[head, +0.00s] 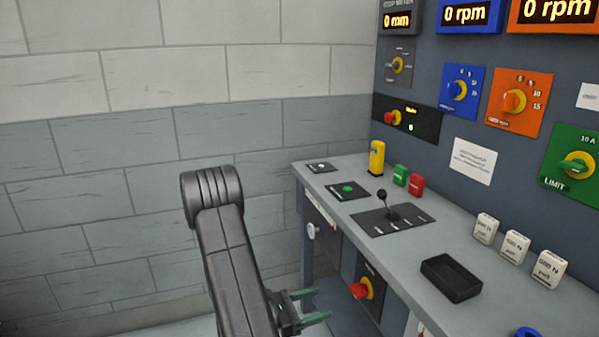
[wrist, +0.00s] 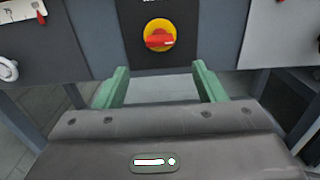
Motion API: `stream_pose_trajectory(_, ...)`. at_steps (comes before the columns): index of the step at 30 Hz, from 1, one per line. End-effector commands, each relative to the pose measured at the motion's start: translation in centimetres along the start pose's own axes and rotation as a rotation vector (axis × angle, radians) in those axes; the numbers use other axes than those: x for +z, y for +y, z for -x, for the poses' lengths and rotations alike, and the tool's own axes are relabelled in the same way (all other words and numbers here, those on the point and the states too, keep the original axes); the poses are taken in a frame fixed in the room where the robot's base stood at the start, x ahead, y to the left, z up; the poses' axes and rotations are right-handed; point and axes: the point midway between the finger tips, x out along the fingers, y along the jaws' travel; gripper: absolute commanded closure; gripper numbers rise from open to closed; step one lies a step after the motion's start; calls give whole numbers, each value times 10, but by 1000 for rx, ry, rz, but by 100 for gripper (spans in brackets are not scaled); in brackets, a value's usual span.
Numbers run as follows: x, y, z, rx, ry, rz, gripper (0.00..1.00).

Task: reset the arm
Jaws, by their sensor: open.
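My gripper (head: 316,307) is low in front of the bench in the head view, at the end of my dark arm. Its two green fingers are spread apart in the wrist view (wrist: 160,84), with nothing between them. A red rotary handle on a yellow disc (wrist: 160,36) is on the bench's front panel, ahead of the fingers and apart from them. The same red handle (head: 360,290) shows in the head view, just right of the gripper.
The grey bench top (head: 408,255) holds a black lever (head: 388,206), a black tray (head: 451,278), several white weights (head: 515,246) and yellow, green and red blocks. A panel with dials rises behind it. A block wall (head: 90,200) stands left; the space before it looks clear.

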Motion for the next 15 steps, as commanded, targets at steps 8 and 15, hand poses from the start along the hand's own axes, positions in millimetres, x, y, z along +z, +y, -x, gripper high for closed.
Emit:
stream_pose_trajectory(8,0,-1,-35,-4,0,0,36)
stream_pose_trajectory(15,0,-1,-64,-4,0,0,36)
